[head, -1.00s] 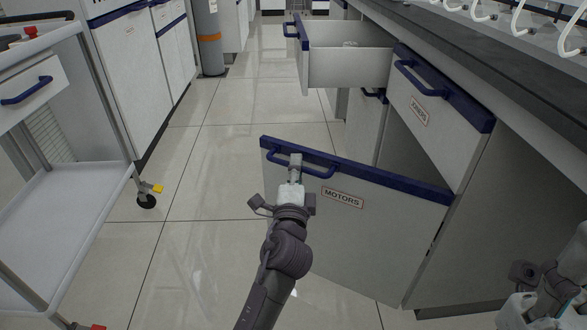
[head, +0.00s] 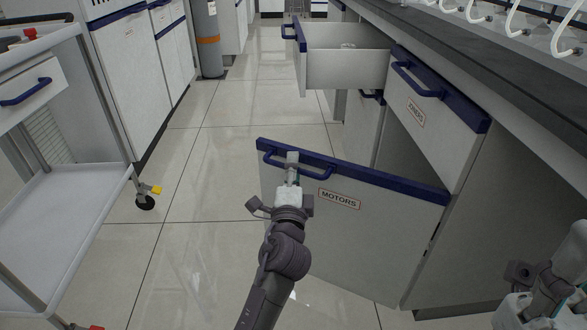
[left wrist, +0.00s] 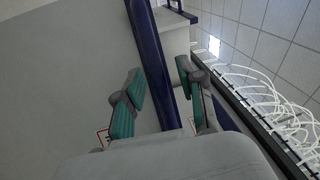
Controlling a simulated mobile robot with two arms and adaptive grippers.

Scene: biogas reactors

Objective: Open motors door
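The motors door (head: 350,220) is a grey panel with a dark blue top strip and a MOTORS label. In the head view it stands swung out from the cabinet on the right, with a gap behind it. Its blue handle (head: 318,174) is near its free left end. My left gripper (head: 292,163) is at the left part of this handle. In the left wrist view its two teal-padded fingers (left wrist: 160,97) are apart, with a blue bar showing between them. Contact with the handle is unclear. My right arm shows at the lower right; its fingers cannot be made out.
Above the door is a drawer front (head: 430,95) with its own label and blue handle. Further back an open drawer (head: 345,68) juts into the aisle. A white trolley (head: 70,215) stands at left. The tiled floor (head: 200,200) between trolley and door is clear.

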